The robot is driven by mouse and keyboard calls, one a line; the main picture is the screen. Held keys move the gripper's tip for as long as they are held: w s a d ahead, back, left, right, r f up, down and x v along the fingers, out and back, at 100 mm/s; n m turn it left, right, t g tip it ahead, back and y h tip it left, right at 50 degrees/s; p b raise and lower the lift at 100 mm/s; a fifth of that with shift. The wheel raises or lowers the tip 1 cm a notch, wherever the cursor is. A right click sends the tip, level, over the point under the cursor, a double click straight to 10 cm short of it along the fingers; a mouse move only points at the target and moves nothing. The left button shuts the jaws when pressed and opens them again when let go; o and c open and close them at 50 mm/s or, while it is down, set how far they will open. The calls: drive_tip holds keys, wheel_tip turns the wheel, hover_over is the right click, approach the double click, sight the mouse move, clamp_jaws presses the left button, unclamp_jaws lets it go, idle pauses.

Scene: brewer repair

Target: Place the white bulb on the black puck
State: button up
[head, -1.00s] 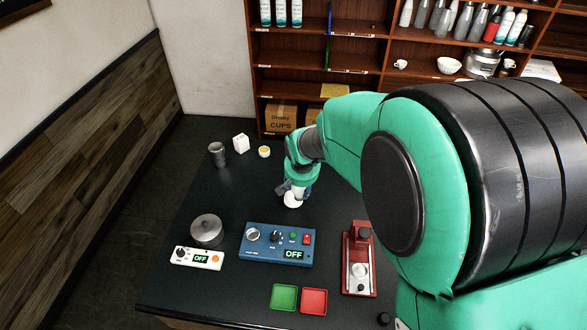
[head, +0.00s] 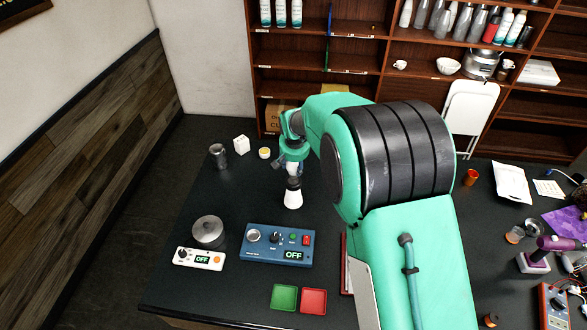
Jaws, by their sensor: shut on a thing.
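My gripper (head: 291,170) is near the middle of the black table, pointing down. It is shut on a small whitish thing, which seems to be the white bulb (head: 292,170); the fingers hide much of it. Just below is a dark round piece (head: 293,183), perhaps the black puck, on top of a white cone-shaped body (head: 293,200). That body stands upright on the table. I cannot tell whether the held thing touches the dark piece.
A blue control box (head: 277,244) stands in front, with a white control box (head: 199,258) and a metal pot (head: 209,231) to its left. Green (head: 284,297) and red (head: 314,300) trays lie near the front edge. A grey cup (head: 218,155) stands at the back left.

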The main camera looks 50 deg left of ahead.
sight(294, 169)
drive_tip(key=shift+w+a, duration=0.2)
drive_tip(key=shift+a, duration=0.15)
drive_tip(key=shift+f+p, duration=0.5)
drive_tip(key=shift+f, duration=1.2)
drive_tip(key=shift+f, duration=0.15)
drive_tip(key=o, duration=1.2)
drive_tip(key=shift+b+v, duration=0.85)
drive_tip(key=shift+v, duration=5.25)
